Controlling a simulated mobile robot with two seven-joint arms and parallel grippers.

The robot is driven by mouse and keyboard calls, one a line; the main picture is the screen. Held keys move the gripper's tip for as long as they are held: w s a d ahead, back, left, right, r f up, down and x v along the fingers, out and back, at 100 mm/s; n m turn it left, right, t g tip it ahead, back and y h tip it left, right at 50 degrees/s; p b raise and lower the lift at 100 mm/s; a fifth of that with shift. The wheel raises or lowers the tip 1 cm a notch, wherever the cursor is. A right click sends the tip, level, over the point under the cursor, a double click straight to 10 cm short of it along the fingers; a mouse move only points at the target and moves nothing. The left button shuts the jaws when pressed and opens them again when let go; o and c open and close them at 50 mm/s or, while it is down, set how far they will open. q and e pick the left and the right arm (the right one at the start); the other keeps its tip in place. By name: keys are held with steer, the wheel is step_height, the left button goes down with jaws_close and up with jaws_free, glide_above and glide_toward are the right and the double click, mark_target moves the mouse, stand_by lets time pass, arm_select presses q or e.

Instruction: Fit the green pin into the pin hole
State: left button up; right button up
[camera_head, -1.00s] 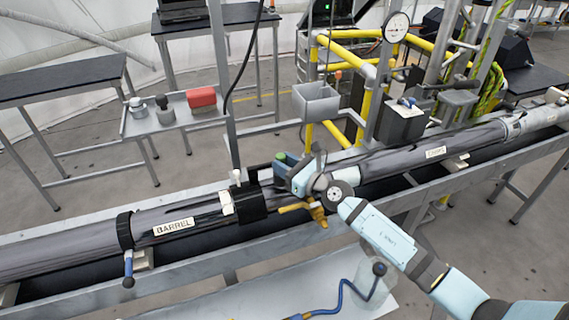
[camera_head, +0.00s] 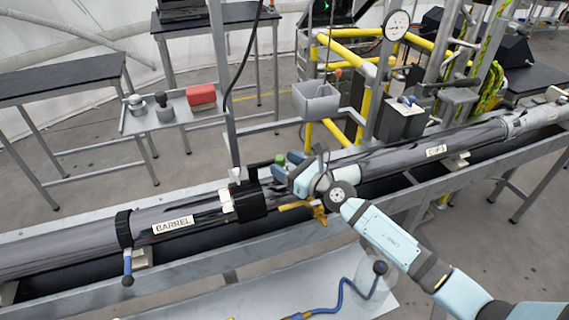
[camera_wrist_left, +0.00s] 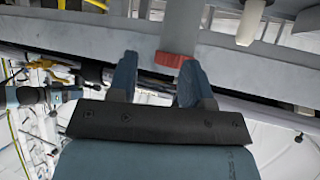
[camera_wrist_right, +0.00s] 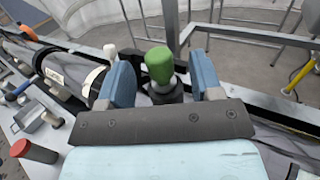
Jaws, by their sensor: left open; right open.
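The green pin (camera_head: 280,159) stands upright at the right end of the black collar on the barrel pipe (camera_head: 190,222). In the right wrist view the green pin (camera_wrist_right: 158,64) has a green grip above a pale shank, over a dark round seat. Its lower end and the pin hole are hidden. My right gripper (camera_head: 288,167) is open, with its fingers apart on either side of the pin in its wrist view and slightly back from it. My left gripper (camera_wrist_left: 157,72) is open and empty, seen only in its own wrist view.
A white peg (camera_head: 236,176) stands left of the pin. A yellow-brass valve (camera_head: 300,207) sits just below my right gripper. A shelf with a red block (camera_head: 201,97) is behind at left. The pipe marked CHAMS (camera_head: 436,151) extends to the right.

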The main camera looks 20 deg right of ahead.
steer(key=b+v, duration=0.1)
steer(key=v, duration=0.5)
steer(key=b+v, duration=0.1)
steer(key=v, duration=0.5)
steer(key=shift+w+d+f, duration=0.1)
steer(key=shift+f, duration=0.15)
steer(key=shift+s+d+r+b, duration=0.1)
steer(key=shift+s+d+b, duration=0.25)
steer(key=shift+s, duration=0.15)
